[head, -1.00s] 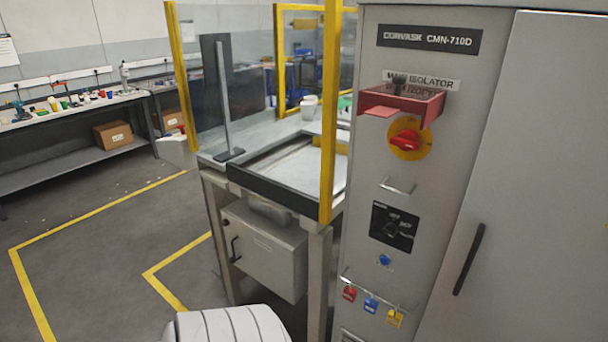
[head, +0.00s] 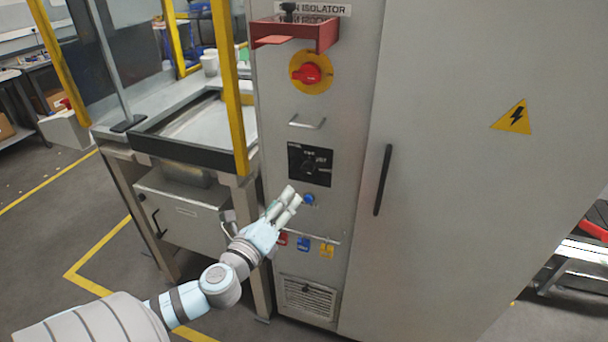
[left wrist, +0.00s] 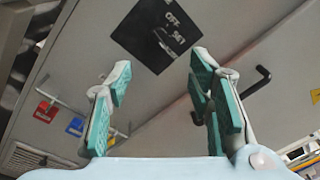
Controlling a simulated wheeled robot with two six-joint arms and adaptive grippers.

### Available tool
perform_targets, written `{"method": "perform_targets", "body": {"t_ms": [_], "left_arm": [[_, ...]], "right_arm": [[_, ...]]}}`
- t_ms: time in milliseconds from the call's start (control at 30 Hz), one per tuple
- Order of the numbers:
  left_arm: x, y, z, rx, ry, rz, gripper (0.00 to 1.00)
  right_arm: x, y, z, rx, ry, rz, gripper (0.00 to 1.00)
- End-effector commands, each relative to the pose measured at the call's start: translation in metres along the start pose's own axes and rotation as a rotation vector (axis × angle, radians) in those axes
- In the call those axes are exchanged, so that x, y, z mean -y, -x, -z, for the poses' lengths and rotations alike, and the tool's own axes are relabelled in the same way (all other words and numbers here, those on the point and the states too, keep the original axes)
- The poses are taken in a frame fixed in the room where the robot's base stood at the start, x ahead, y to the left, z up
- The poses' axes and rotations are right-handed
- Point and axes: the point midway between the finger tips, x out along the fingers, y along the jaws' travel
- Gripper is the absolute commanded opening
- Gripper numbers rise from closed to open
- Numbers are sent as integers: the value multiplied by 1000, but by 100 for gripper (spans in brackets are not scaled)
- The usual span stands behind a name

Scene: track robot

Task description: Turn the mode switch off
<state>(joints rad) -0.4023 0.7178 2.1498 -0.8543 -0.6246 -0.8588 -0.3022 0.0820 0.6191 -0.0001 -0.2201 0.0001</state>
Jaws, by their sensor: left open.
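The mode switch is a small dark knob on a square black plate (head: 309,164) on the grey cabinet's narrow front panel. The plate also shows in the left wrist view (left wrist: 157,33), ahead of the fingers, with partly readable lettering including "OFF" and "SET". The knob's exact pointing direction is too small to tell. My left gripper (head: 292,197) is open and empty, just below and left of the plate, apart from it. Its two teal-padded fingers (left wrist: 157,75) frame the space below the plate in the left wrist view. My right gripper is not in view.
Above the plate are a metal handle (head: 307,123), a red rotary isolator on yellow (head: 311,74) and a red bracket (head: 296,34). Below are a blue button (head: 309,199) and hanging coloured tags (head: 303,244). A yellow guard post (head: 233,100) stands left. The cabinet door has a black handle (head: 383,180).

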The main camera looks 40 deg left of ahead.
Motion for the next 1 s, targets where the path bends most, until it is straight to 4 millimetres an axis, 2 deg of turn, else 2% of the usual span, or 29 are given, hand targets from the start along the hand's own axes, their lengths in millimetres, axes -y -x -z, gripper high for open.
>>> {"method": "perform_targets", "body": {"t_ms": [167,400,500,633,867,1000], "left_arm": [[1,-41,-2,5,8,-2,47],[1,-109,-2,2,12,-2,47],[0,-125,-1,0,11,-3,47],[-1,-135,1,-2,11,-3,47],[-1,-136,1,-3,10,-2,47],[-1,-136,1,-3,10,-3,27]], "right_arm": [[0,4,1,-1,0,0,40],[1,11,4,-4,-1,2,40],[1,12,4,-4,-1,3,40],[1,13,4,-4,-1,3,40],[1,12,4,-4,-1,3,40],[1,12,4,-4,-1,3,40]]}}
